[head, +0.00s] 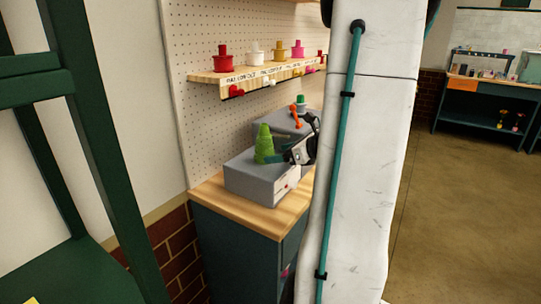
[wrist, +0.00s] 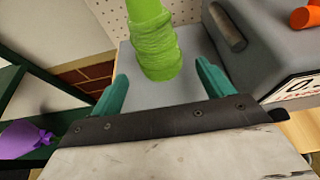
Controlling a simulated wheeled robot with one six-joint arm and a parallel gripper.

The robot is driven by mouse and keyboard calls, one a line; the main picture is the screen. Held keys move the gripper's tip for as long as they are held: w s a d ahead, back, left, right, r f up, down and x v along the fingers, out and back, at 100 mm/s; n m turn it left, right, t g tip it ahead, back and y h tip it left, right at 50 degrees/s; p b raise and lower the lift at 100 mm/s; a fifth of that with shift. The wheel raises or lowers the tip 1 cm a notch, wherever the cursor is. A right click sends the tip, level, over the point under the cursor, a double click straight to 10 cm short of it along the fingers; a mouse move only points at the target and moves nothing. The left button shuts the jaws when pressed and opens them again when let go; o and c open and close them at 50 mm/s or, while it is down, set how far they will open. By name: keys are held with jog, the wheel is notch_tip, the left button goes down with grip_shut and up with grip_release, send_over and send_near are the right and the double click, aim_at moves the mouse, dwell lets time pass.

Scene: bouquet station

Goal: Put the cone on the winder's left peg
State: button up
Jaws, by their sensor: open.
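The bright green cone (head: 264,145) stands upright on the low left part of the grey winder (head: 252,180). It also shows in the wrist view (wrist: 155,40), top centre, above the winder's grey top. No left peg is visible; whether one is inside the cone cannot be told. A short grey rod (wrist: 228,28) shows on the winder's raised part. My gripper (head: 287,156) is just right of the cone. In the wrist view, its teal fingers (wrist: 160,69) are spread wide, with the cone's near end between their tips and gaps on both sides.
The winder's orange crank (head: 296,116) and a green-topped piece (head: 301,103) are at the back right. A pegboard shelf (head: 240,76) with coloured spools hangs above. A green frame (head: 95,130) stands left. A purple object (wrist: 25,138) lies lower left in the wrist view.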

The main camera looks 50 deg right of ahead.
jog(key=v, duration=0.6)
jog(key=w+a+r+n+g+y, duration=0.1)
jog(key=w+a+n+g+y, duration=0.2)
jog(key=a+n, duration=0.7)
jog(key=a+r+n+g+y, duration=0.1)
jog(key=a+n+g+y, duration=0.35)
jog(key=a, duration=1.05)
jog(key=s+a+n+g+h, duration=0.4)
jog(key=s+a+n+h, duration=0.4)
jog(key=n, duration=1.2)
jog(key=shift+s+a+r+n, duration=0.35)
jog(key=shift+s+a+r, duration=0.1)
jog(key=shift+s+a, duration=1.25)
jog(key=shift+s+d+g+h, duration=0.1)
jog(key=shift+d+g+h, duration=0.05)
jog(key=shift+g+h, duration=0.1)
